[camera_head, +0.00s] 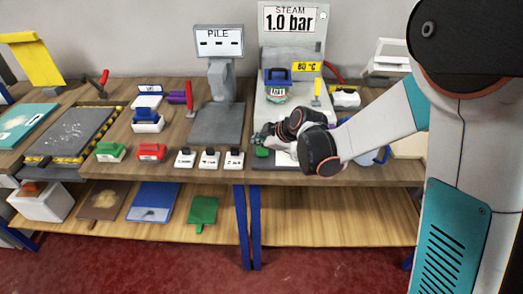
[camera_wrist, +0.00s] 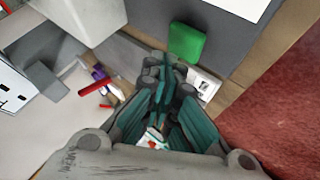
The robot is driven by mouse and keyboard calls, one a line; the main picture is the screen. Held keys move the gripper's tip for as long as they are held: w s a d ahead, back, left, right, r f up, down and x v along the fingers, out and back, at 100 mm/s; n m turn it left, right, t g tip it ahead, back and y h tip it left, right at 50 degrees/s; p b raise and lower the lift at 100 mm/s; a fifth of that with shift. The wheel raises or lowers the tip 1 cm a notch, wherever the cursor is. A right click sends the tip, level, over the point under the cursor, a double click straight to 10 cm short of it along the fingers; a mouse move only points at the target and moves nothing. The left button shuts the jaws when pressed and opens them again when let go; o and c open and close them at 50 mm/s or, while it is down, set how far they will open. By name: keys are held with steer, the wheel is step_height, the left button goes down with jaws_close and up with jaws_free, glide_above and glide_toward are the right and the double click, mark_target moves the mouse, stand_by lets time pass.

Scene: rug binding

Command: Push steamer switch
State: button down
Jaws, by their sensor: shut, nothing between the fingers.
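The steamer (camera_head: 290,52) stands at the back of the bench, with a display reading STEAM 1.0 bar. A green block (camera_head: 262,152) is at the front left of its grey base; it also shows in the wrist view (camera_wrist: 187,43). I cannot tell whether this block is the switch. Three small white switch-like boxes (camera_head: 208,158) stand in a row to its left. My gripper (camera_head: 264,136) is shut and empty, just above and behind the green block. In the wrist view the fingertips (camera_wrist: 165,72) are close to the block, with a gap in the picture; contact cannot be judged.
A blue-handled item (camera_head: 277,77) and a yellow 80 °C sign (camera_head: 306,67) are at the steamer. The PILE stand (camera_head: 219,42) is to the left. Green (camera_head: 111,152) and red (camera_head: 151,152) blocks sit along the front edge. The lower shelf's right part is bare.

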mark_target(261, 151)
steer(key=shift+f+b, duration=0.3)
steer(key=shift+f, duration=0.1)
steer(key=shift+f+b, duration=0.45)
steer(key=shift+f, duration=0.05)
stand_by(0.7)
steer(key=shift+r, duration=0.2)
steer(key=shift+r+p, duration=0.7)
steer(key=shift+r, duration=0.15)
step_height(261, 151, up, 6)
steer(key=p, duration=0.4)
stand_by(1.3)
